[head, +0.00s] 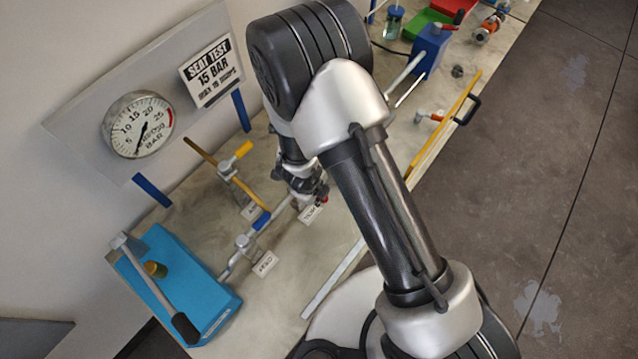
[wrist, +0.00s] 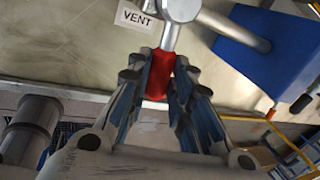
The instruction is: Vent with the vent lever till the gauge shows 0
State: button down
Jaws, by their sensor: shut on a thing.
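The vent lever has a red handle (wrist: 160,75) on a silver metal joint, beside a white tag reading VENT (wrist: 135,18) in the wrist view. My gripper (wrist: 160,95) is shut on the red handle, with a finger on each side. In the head view my gripper (head: 308,190) is low over the bench, partly hidden by my arm, and only a bit of red shows there. The round gauge (head: 139,124) is on the back panel. Its needle points down toward the low end of the scale, at or near 0; the exact reading is too small to tell.
A blue hand pump (head: 180,285) with a black-gripped lever stands front left. Valves with a yellow handle (head: 243,150) and a blue handle (head: 262,220) are left of my gripper. A blue block (head: 431,48) stands farther back. A "SEAT TEST 15 BAR" sign (head: 211,71) is beside the gauge.

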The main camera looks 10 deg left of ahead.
jog(key=shift+s+a+m+p, duration=0.3)
jog(key=shift+s+m+p, duration=0.1)
jog(key=shift+m+p, duration=0.35)
jog(key=c, duration=1.4)
grip_release()
jog(key=shift+r, duration=0.1)
jog(key=v, duration=1.2)
jog(key=shift+a, duration=0.2)
